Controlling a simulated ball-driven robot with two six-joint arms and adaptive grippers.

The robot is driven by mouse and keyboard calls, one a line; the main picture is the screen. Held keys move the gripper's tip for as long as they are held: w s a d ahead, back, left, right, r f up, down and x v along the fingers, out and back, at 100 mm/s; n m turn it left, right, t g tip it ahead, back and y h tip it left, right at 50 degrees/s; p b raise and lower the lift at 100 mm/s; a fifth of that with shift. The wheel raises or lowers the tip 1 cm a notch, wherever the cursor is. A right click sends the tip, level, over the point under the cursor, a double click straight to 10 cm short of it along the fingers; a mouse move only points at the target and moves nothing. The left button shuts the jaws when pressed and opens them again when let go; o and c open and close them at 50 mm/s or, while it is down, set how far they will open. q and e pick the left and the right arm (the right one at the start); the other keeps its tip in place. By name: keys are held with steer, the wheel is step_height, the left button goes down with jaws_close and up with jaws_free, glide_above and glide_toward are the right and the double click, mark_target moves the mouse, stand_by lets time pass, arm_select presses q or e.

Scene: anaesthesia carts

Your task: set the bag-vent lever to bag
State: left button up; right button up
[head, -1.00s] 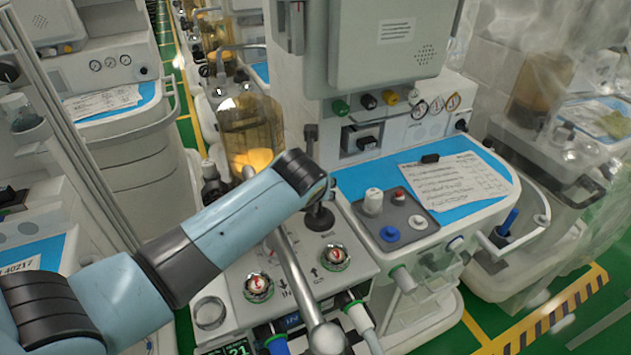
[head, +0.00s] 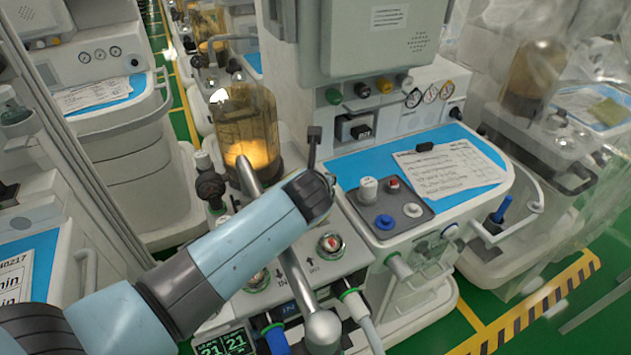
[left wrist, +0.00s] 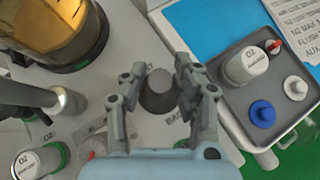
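The bag-vent lever (head: 313,147) is a thin black stick with a small block-shaped top, standing roughly upright in the head view. My left gripper (head: 318,192) is in front of it and hides its foot. In the left wrist view, my left gripper (left wrist: 160,70) has its two fingers apart, on either side of the lever's dark round base (left wrist: 158,92). The lever's stick is not clear there; the right finger may cover it. Part of a VENT label shows above the base and part of a BAG label below it. My right gripper is not in view.
A glass canister (head: 246,130) stands behind my left arm. A metal tube (head: 250,180) passes behind the arm, with a silver ball end (head: 322,330) in front. A grey panel with knobs (head: 388,208) lies to the right, beside a blue worktop (head: 350,168) with a paper.

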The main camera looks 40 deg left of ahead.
arm_select(q)
steer(key=shift+o, duration=1.3)
steer(key=shift+s+d+r, duration=0.1)
steer(key=v, duration=0.7)
